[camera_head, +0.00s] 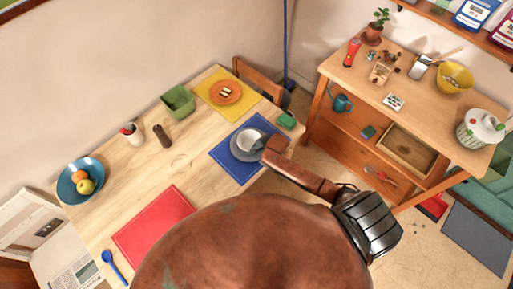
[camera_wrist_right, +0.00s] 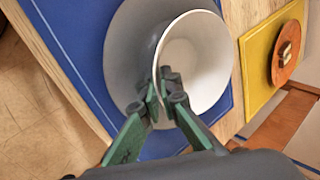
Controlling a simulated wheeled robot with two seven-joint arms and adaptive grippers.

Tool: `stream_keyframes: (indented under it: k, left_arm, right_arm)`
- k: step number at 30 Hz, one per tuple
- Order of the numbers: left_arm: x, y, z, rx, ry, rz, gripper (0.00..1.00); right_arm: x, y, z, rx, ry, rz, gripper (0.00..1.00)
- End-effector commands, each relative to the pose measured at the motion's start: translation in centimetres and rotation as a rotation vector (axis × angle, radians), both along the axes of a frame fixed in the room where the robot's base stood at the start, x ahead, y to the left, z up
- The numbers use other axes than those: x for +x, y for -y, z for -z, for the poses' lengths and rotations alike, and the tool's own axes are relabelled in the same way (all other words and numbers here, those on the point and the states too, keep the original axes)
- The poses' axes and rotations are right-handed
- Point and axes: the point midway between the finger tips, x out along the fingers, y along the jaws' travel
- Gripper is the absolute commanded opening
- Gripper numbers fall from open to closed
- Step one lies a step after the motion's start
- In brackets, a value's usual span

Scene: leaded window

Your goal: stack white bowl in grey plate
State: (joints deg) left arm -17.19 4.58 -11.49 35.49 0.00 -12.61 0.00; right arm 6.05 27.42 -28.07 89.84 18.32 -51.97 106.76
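The white bowl (camera_head: 247,139) is over the grey plate (camera_head: 237,152) on the blue mat. My right gripper (camera_head: 266,147) is at the bowl's near right side. In the right wrist view its green fingers (camera_wrist_right: 163,92) are closed on the bowl's rim, with the wall between them. The fingers are too small to make out in the head view. My left gripper is not in view.
A yellow mat (camera_head: 211,94) with an orange plate (camera_head: 226,97) lies behind. A red mat (camera_head: 155,226) lies at left. A chair (camera_head: 258,80) stands at the table's far end.

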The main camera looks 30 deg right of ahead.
Motion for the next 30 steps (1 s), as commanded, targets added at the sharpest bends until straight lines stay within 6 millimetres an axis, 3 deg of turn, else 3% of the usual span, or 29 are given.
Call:
stream_keyframes:
  k: [7,17,22,30]
  left_arm:
    - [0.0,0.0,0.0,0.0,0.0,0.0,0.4]
    - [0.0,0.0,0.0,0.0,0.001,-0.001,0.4]
    - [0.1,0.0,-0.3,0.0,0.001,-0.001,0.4]
    - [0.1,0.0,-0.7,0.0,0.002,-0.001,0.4]
  right_arm:
    - [0.0,0.0,0.0,-0.001,0.0,-0.001,0.21]
    - [0.0,0.0,-0.3,-0.002,0.0,-0.001,0.22]
    - [-0.9,0.2,-2.1,0.001,0.0,-0.001,0.22]
    - [-3.8,0.9,-7.1,0.001,0.001,-0.001,0.22]
